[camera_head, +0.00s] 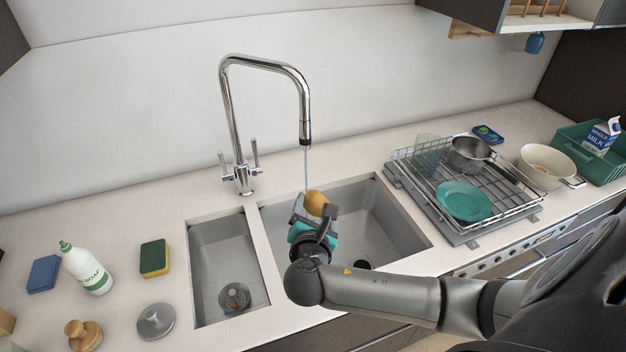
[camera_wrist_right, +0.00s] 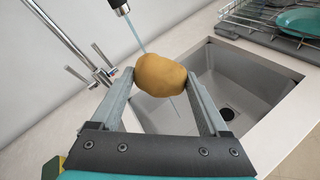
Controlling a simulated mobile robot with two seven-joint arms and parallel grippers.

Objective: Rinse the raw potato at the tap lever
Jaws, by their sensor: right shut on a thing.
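The brown raw potato (camera_head: 316,203) is held over the larger sink basin, just below the tap spout. My right gripper (camera_head: 313,210) is shut on it; in the right wrist view the potato (camera_wrist_right: 160,75) sits between the two fingertips. The chrome tap (camera_head: 305,120) runs a thin stream of water that comes down at the potato; the stream also shows in the right wrist view (camera_wrist_right: 135,34). The tap has two levers, a left one (camera_head: 223,163) and a right one (camera_head: 255,155). My left gripper is not in view.
The larger basin (camera_head: 385,225) is empty below the gripper, and a smaller basin (camera_head: 225,260) lies to its left. A dish rack (camera_head: 510,205) with a teal plate and a pot stands right. A soap bottle (camera_head: 86,268) and a sponge (camera_head: 155,258) stand left.

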